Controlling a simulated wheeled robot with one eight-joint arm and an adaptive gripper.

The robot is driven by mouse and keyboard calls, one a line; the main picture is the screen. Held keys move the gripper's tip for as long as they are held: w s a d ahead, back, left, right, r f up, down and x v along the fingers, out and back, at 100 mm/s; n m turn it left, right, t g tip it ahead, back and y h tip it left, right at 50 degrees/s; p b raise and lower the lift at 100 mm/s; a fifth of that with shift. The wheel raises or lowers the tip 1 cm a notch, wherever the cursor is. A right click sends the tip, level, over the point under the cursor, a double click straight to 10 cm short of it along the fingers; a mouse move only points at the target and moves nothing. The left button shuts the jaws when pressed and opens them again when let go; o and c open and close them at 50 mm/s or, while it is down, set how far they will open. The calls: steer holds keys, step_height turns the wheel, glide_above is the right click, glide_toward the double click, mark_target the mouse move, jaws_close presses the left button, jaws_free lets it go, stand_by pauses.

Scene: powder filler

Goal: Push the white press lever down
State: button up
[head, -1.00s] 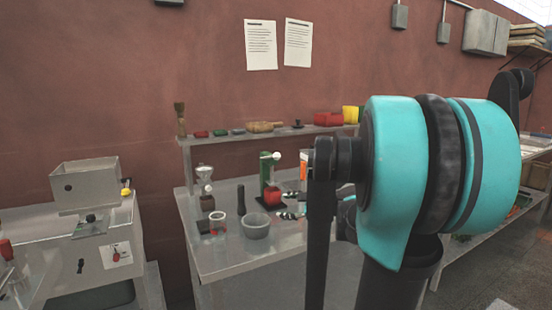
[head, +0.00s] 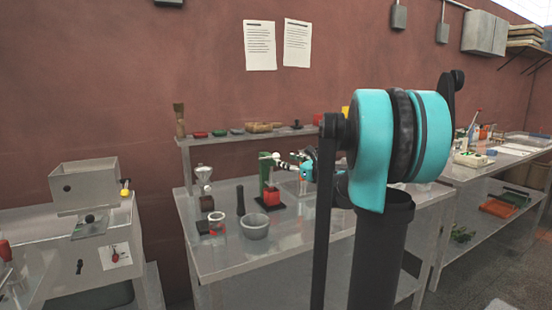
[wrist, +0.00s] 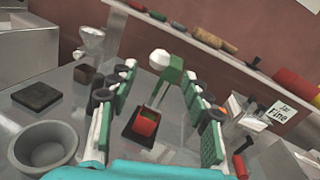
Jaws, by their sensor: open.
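The green press (head: 264,178) stands on the middle table, with a red cup (head: 272,197) on its dark base. Its white round lever knob (head: 276,155) is at the top. In the head view my gripper (head: 288,165) is just right of the press, near knob height, partly hidden by my arm. In the wrist view my gripper (wrist: 160,72) is open, with its fingers spread left and right. The white knob (wrist: 159,58) and green press top (wrist: 171,76) appear between the fingertips. I cannot tell whether anything touches.
A grey bowl (head: 254,226), a glass jar (head: 217,222) and a dark cylinder (head: 240,200) stand left of the press. A shelf (head: 230,138) with small items runs behind it. A paper labelled "Fine" (wrist: 282,115) is at right in the wrist view.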

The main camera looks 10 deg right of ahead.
mark_target(279, 158)
steer(key=x, duration=0.7)
steer(key=shift+w+a, duration=0.2)
steer(key=shift+w, duration=0.1)
jaws_close()
